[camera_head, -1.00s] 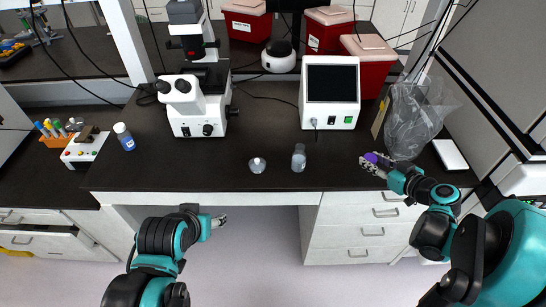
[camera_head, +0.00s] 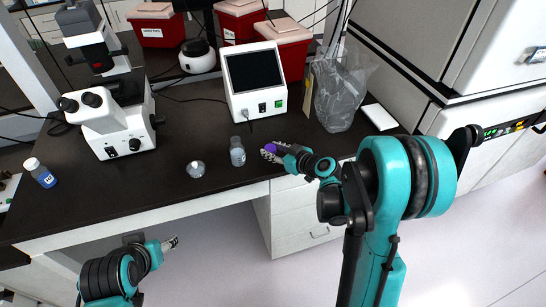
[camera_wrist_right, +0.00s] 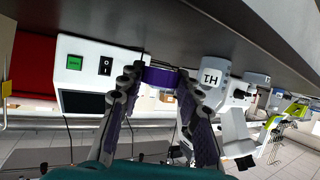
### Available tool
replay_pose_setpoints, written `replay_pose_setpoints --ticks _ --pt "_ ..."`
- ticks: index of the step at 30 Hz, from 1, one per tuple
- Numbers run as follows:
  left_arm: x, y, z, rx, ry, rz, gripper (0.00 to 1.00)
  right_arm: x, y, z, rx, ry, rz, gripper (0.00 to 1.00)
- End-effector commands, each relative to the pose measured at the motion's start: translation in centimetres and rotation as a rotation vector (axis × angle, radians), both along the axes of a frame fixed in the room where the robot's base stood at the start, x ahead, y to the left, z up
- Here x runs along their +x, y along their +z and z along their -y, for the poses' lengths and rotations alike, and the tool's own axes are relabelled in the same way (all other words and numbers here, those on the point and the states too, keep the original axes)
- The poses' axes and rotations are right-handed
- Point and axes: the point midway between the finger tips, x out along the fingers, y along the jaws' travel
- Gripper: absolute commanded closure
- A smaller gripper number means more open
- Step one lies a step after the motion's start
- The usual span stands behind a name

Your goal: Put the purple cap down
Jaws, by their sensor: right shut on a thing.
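The purple cap (camera_head: 270,148) is held between the fingers of my right gripper (camera_head: 269,153), by the front edge of the black bench (camera_head: 130,190). In the right wrist view, the purple cap (camera_wrist_right: 160,77) sits between both fingertips of my right gripper (camera_wrist_right: 158,82). A clear bottle (camera_head: 237,155) stands just left of that gripper, and a small clear flask (camera_head: 196,169) stands further left. My left gripper (camera_head: 171,243) is low in front of the bench, away from these things; its finger gap is too small to read.
A white device with a dark screen (camera_head: 254,80) stands behind the bottle. A clear bag (camera_head: 342,95) is at the right, a microscope (camera_head: 112,125) at the left, red bins (camera_head: 240,22) at the back. A blue-labelled bottle (camera_head: 40,173) is far left. Bare bench lies around the flask.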

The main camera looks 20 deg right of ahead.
Motion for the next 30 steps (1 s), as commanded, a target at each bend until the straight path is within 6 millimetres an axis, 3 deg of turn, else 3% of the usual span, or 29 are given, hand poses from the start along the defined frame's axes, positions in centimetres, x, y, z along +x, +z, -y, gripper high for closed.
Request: replay_pose_setpoints --ticks 1,4,28,29,30 --pt "0.0 -0.8 0.0 0.0 0.0 0.0 0.42 0.0 -1.3 0.0 0.0 0.0 0.0 0.97" --pt "0.0 -1.3 0.0 0.0 0.0 0.0 0.42 0.0 -2.4 0.0 0.0 0.0 0.0 0.97" --pt "0.0 -2.5 0.0 0.0 0.0 0.0 0.42 0.0 -3.5 0.1 -0.003 0.001 -0.001 0.97" --pt "0.0 -2.5 0.0 0.0 0.0 0.0 0.42 -0.1 -3.5 0.0 -0.003 0.001 -0.001 0.58" --pt "0.0 -2.5 0.0 0.0 0.0 0.0 0.42 -0.1 -3.5 0.0 -0.003 0.002 -0.002 0.48"
